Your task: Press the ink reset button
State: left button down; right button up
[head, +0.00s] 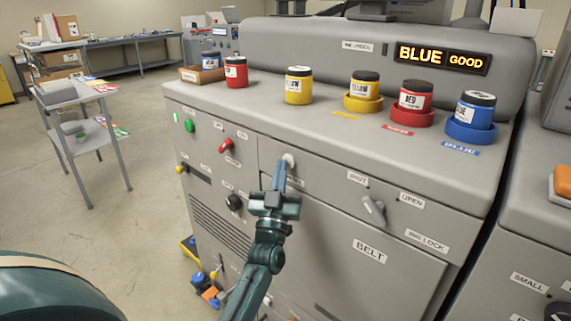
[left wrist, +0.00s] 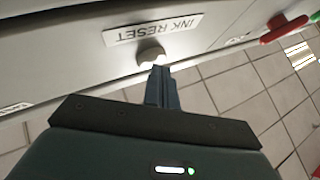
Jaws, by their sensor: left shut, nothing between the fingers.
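The ink reset button (head: 289,159) is a small white round knob on the upper front panel of the grey machine. It also shows in the left wrist view (left wrist: 150,55), beside a label reading INK RESET (left wrist: 153,37). My left gripper (head: 280,172) is shut and empty, with its fingertips at the button. In the left wrist view the tips (left wrist: 160,72) appear to touch or nearly touch the button's lower edge; I cannot tell whether it is pressed in. My right gripper is not in view.
A red switch (head: 227,145) and a green button (head: 189,125) sit left on the panel. A grey lever (head: 374,209) is to the right. Several ink jars stand on top, including a blue one (head: 476,108). The display (head: 442,57) reads BLUE GOOD. A cart (head: 83,130) stands left on open floor.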

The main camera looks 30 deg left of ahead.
pick_arm(q)
jog(key=shift+s, duration=0.2)
jog(key=shift+s+a+p, duration=0.15)
jog(key=shift+s+p, duration=0.45)
jog(key=shift+s, duration=0.15)
jog(key=s+p, duration=0.1)
jog(key=s, duration=0.1)
jog(key=s+a+p, duration=0.1)
jog(key=s, duration=0.2)
jog(key=shift+d+f, duration=0.1)
dwell(0.9)
